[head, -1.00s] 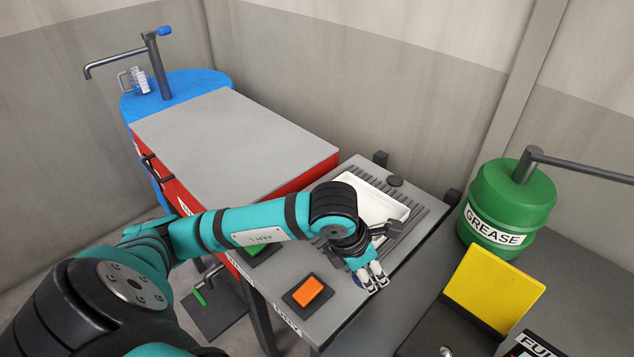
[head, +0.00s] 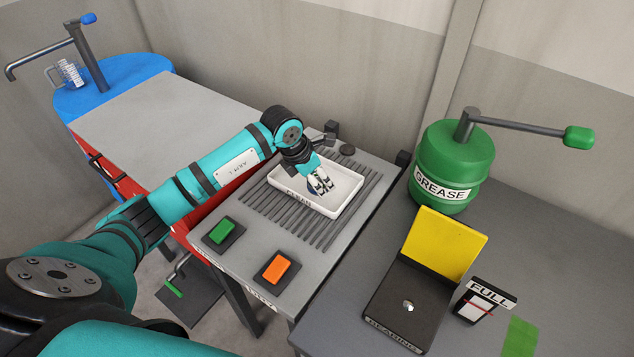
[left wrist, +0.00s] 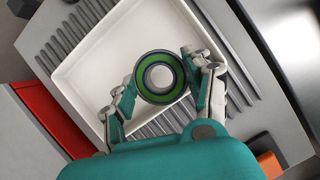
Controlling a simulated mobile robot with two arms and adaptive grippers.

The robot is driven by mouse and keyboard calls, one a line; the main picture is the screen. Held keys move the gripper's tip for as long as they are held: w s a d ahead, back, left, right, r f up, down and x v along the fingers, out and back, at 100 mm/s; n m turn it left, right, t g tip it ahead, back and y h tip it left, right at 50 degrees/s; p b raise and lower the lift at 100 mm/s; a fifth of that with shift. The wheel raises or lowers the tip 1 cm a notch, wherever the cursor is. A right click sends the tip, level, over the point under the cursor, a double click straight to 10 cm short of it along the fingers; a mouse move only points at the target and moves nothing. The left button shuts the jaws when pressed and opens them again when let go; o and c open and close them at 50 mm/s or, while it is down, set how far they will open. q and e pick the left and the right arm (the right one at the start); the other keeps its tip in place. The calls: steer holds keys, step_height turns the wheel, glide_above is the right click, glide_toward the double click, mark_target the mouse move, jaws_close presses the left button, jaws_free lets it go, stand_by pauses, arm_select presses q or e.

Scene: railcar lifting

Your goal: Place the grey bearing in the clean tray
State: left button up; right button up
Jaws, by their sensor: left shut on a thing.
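The white clean tray (head: 344,182) lies on the ribbed part of the grey bench, with the word CLEAN on its near rim. My left gripper (head: 320,187) is over the tray, fingers pointing down. The left wrist view shows the bearing (left wrist: 145,78), a dark grey ring with a green band, between the fingers of my left gripper (left wrist: 158,88), which is shut on it. Behind it is the white tray floor (left wrist: 90,70). I cannot tell whether the bearing touches the floor. My right gripper is not in view.
A green button (head: 222,230) and an orange button (head: 277,268) sit at the bench front. On the right stand a green grease drum (head: 450,160) with a handle, a black box with an open yellow lid (head: 444,243) and a FULL gauge (head: 487,298).

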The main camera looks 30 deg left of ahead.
arm_select(q)
steer(key=shift+w+a+r, duration=0.1)
steer(key=shift+w+a, duration=0.1)
steer(key=shift+w, duration=0.15)
step_height(320, 180, down, 3)
steer(key=shift+r+p, duration=0.15)
steer(key=shift+p, duration=0.75)
steer(key=shift+f, duration=0.55)
steer(key=o, duration=1.1)
steer(key=shift+s+f, duration=0.1)
steer(key=shift+f, duration=0.05)
